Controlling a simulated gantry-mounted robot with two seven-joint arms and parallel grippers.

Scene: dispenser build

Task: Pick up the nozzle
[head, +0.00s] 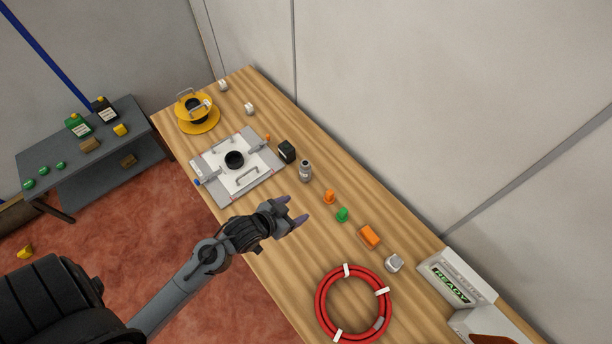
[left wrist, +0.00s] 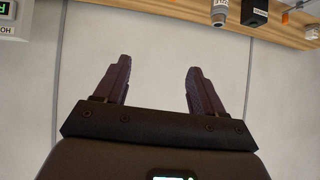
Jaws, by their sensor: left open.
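The nozzle looks to be the small grey cylinder (head: 305,171) with a darker top, standing upright on the wooden table near a black box. It also shows at the top edge of the left wrist view (left wrist: 219,15), partly cut off. My left gripper (head: 296,209) is above the table, in front of the nozzle and apart from it. Its two fingers (left wrist: 159,64) are spread with nothing between them. My right gripper is not in view.
A black box (head: 287,151) stands beside the nozzle. Orange (head: 329,196) and green (head: 342,214) pieces lie to its right. A metal plate fixture (head: 212,188) is to its left. A red hose coil (head: 322,309) lies at the front right. A wall (head: 400,120) runs behind the table.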

